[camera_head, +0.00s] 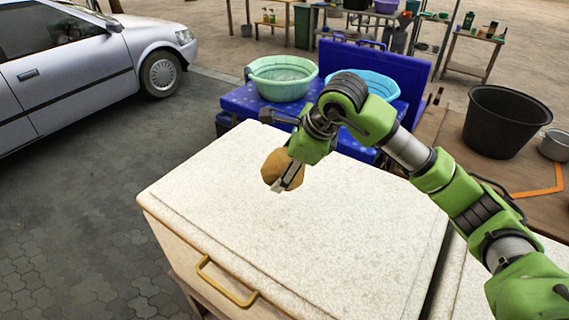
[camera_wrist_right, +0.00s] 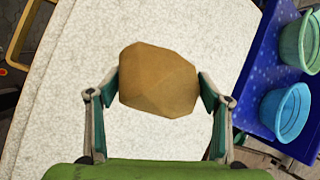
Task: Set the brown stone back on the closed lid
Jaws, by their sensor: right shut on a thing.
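The brown stone (camera_head: 270,167) is faceted and sits between the fingers of my right gripper (camera_head: 287,178), over the far part of the lid. In the right wrist view the stone (camera_wrist_right: 158,80) fills the gap between the two fingertips of the right gripper (camera_wrist_right: 160,88), one on each side. The closed lid (camera_head: 300,235) is a pale speckled slab on a chest with a yellow handle (camera_head: 226,283). The lid also shows behind the stone in the right wrist view (camera_wrist_right: 90,40). I cannot tell whether the stone touches the lid. My left gripper is not in view.
A blue table (camera_head: 240,101) with a green basin (camera_head: 283,78) and a blue basin (camera_head: 372,84) stands behind the chest. A black tub (camera_head: 505,120) is at the right. A silver car (camera_head: 85,65) is at the left. The lid around the stone is clear.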

